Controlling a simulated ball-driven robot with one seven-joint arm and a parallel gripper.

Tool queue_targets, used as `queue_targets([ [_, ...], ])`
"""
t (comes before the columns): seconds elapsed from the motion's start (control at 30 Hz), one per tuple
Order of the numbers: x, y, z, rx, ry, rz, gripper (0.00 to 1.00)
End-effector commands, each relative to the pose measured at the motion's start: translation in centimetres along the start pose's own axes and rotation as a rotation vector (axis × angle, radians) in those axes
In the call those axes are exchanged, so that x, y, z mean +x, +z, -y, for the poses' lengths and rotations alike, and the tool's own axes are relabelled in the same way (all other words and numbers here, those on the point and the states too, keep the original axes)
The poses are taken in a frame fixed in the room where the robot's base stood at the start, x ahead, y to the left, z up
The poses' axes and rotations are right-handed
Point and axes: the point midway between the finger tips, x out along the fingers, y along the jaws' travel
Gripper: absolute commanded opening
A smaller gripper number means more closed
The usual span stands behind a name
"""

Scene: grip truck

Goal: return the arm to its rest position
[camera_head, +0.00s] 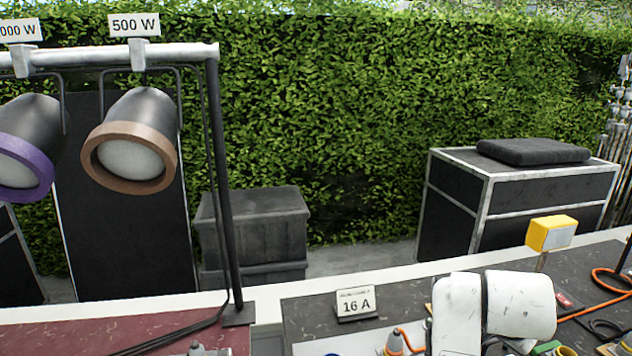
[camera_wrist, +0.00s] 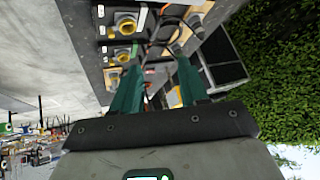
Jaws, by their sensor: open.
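My gripper (camera_wrist: 157,58) shows in the wrist view with its two teal fingers spread apart. It is open, and nothing is seen held between the fingers. Beyond the fingertips is a dark panel or table top with several yellow-ringed sockets (camera_wrist: 125,27). In the head view, white rounded links of my arm stand at the lower right, in front of the table; the gripper itself is not visible there.
A dark table top (camera_head: 310,322) carries a "16 A" sign (camera_head: 356,304), a yellow box (camera_head: 551,233) on a post and orange cables (camera_head: 598,300). Lamps (camera_head: 130,140) hang from a rail at left. Black cases (camera_head: 520,200) and a hedge (camera_head: 350,100) stand behind.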

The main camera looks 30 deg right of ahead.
Motion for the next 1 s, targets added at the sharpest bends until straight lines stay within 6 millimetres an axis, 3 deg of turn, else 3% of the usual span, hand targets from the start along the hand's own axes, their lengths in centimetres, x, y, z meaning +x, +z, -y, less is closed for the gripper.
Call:
queue_targets([
  [0.17, 1.3, 6.0, 0.7, -0.424, -0.126, 0.014, 0.44],
  [0.3, 1.7, 12.6, 0.3, -0.727, -0.243, 0.076, 0.44],
  [0.6, 0.3, 25.1, -2.7, -1.134, -0.481, 0.244, 0.44],
  [0.77, -0.9, 30.4, -4.9, -1.257, -0.589, 0.329, 0.44],
  [0.8, 0.7, 31.1, -5.8, -1.257, -0.563, 0.344, 0.44],
  [1.0, 4.5, 34.3, -10.2, -1.284, -0.476, 0.438, 0.44],
])
